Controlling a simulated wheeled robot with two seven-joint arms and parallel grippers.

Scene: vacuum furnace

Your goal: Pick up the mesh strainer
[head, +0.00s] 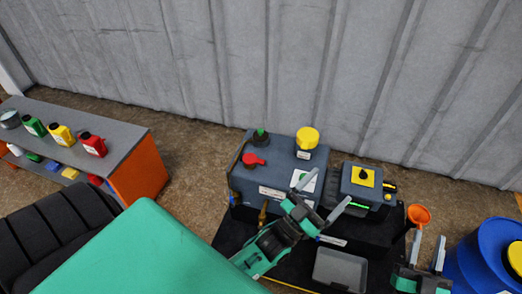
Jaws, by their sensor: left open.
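I cannot make out a mesh strainer for certain. An orange funnel-shaped thing (418,215) stands at the right of the machine; any mesh in it is too small to tell. A grey round container (10,119) sits at the far left end of the shelf top. My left gripper (321,197) is open and empty, over the front of the blue-grey machine. My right gripper (427,252) is at the lower right, just below the orange thing, with its fingers apart and nothing visible between them.
The blue-grey machine (270,180) has red and yellow caps. A smaller unit (360,185) with a yellow-faced knob is beside it. A grey tray (340,268) lies in front. A blue drum (485,255) stands right. The left shelf (125,135) holds several coloured bottles. A corrugated wall closes the back.

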